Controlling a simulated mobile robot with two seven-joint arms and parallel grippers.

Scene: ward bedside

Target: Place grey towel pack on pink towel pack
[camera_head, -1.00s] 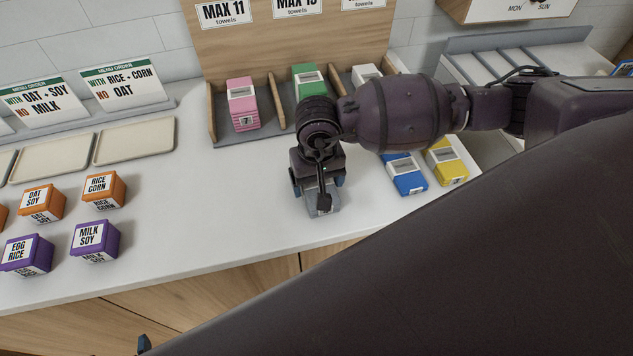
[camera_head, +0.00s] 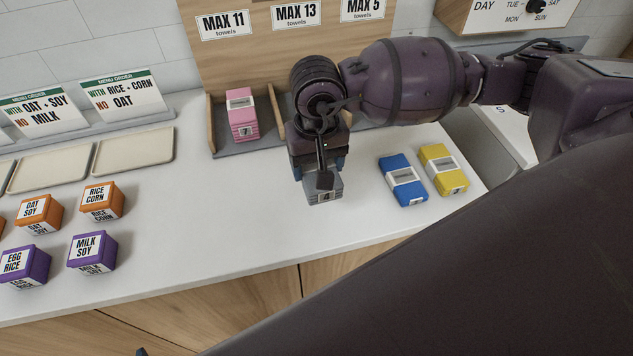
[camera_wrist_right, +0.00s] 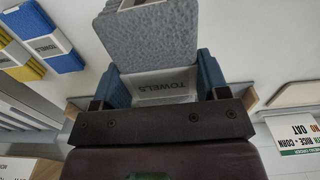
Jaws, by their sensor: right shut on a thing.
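The grey towel pack (camera_head: 324,194) is held in my right gripper (camera_head: 319,172), which is shut on it and appears to hold it above the white counter. The right wrist view shows the grey pack (camera_wrist_right: 155,38) with its white "TOWELS" band between the blue fingers. The pink towel pack (camera_head: 242,117) stands in the left bay of the wooden rack, to the left of and behind my right gripper. Its top is clear. A small dark tip at the bottom edge of the head view may be my left gripper (camera_head: 142,352); its jaws cannot be made out.
The rack's wooden divider (camera_head: 276,112) stands right of the pink pack; my right arm hides the other bays. Blue (camera_head: 403,181) and yellow (camera_head: 443,170) packs lie to the right. Orange and purple boxes (camera_head: 92,252) and trays (camera_head: 134,150) are at the left. The counter's front middle is clear.

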